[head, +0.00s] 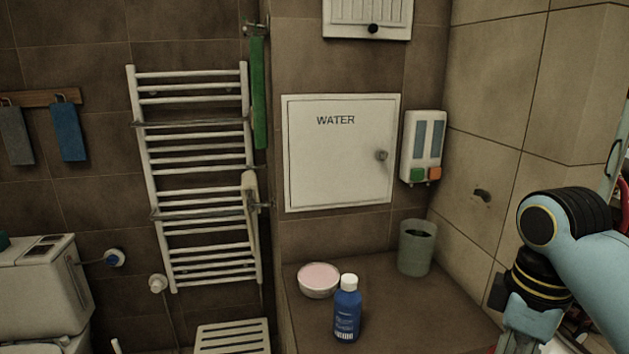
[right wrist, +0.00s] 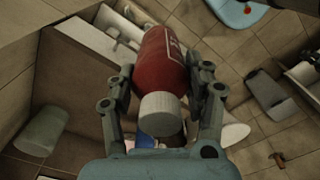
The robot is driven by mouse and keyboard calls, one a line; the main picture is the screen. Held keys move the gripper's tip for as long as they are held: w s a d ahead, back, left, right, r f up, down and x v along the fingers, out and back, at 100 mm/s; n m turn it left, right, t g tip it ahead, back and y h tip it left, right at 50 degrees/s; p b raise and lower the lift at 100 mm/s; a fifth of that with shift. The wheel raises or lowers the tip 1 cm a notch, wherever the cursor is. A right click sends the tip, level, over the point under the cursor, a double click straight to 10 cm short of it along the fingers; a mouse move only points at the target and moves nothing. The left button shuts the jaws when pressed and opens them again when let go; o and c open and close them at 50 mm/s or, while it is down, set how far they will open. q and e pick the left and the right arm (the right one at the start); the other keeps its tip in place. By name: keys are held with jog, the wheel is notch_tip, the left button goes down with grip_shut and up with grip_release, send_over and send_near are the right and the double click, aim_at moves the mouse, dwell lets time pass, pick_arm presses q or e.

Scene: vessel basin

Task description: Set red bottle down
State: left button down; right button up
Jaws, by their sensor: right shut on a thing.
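The red bottle (right wrist: 162,62) with a white cap is in my right gripper (right wrist: 168,84), seen in the right wrist view. The fingers sit on both sides of its body, and the white cap points towards the wrist camera. The bottle's far end is partly out of clear sight. In the head view my right arm comes in at the right edge; its gripper and the red bottle are not clearly visible there. My left gripper is in neither view.
The brown ledge (head: 390,318) holds a blue bottle (head: 347,310) with a white cap, a bowl with pink content (head: 318,281) and a grey-green cup (head: 415,250). The ledge's right front part looks clear. A towel rack (head: 200,160) stands to the left.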

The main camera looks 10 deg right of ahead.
notch_tip(320, 180, down, 18)
jog(key=b, duration=1.6)
jog(key=shift+s+r, duration=0.15)
jog(key=shift+s, duration=0.2)
